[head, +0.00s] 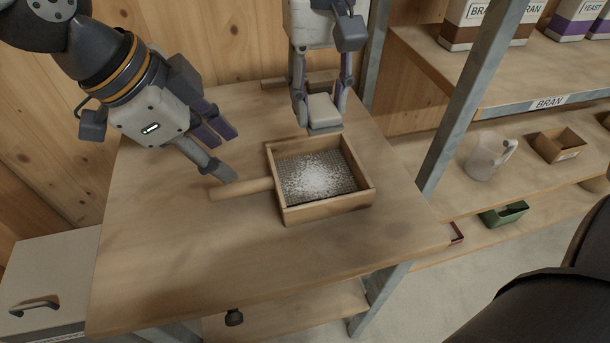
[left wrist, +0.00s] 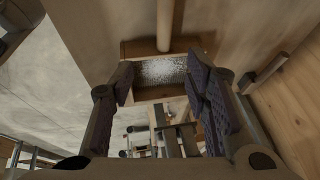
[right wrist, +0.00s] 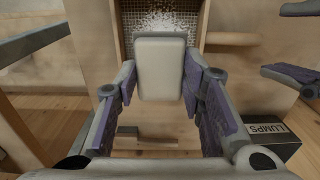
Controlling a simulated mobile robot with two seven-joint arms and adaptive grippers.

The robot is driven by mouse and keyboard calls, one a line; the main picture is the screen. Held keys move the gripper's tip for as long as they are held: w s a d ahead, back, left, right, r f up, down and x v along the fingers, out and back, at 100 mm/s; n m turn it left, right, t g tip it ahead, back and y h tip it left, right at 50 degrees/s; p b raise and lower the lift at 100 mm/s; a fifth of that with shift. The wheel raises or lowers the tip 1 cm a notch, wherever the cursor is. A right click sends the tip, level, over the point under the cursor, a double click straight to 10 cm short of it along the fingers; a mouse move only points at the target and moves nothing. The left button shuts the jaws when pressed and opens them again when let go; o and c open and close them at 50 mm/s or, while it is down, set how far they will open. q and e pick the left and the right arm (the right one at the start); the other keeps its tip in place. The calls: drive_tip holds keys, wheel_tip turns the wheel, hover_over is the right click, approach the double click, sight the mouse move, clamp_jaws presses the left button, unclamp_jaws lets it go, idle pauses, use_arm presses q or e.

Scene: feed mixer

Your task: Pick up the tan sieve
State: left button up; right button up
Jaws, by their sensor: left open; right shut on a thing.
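The tan sieve (head: 320,212) lies on the table in the head view, a square wooden frame with white powder on its mesh. Its round handle (head: 240,189) points left. The sieve also shows between the fingers in the left wrist view (left wrist: 158,93), and at the top of the right wrist view (right wrist: 118,35). My left gripper (head: 229,152) is open and empty above the handle, with one finger close over it; I cannot tell if it touches. My right gripper (head: 324,112) is shut on a pale block (right wrist: 161,65), just behind the sieve's back edge.
The wooden table (head: 180,255) is clear in front and to the left. A metal post (head: 465,105) and shelves stand to the right, holding a white jug (head: 487,157) and a small wooden box (head: 557,146). A box marked LUMPS (right wrist: 270,138) shows in the right wrist view.

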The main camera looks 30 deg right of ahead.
sight(255, 182)
use_arm(q)
drive_tip(key=shift+m, duration=0.3)
drive_tip(key=x, duration=0.8)
drive_tip(key=w+x, duration=0.1)
drive_tip(key=x, duration=0.3)
drive_tip(key=shift+a, duration=0.3)
clamp_jaws()
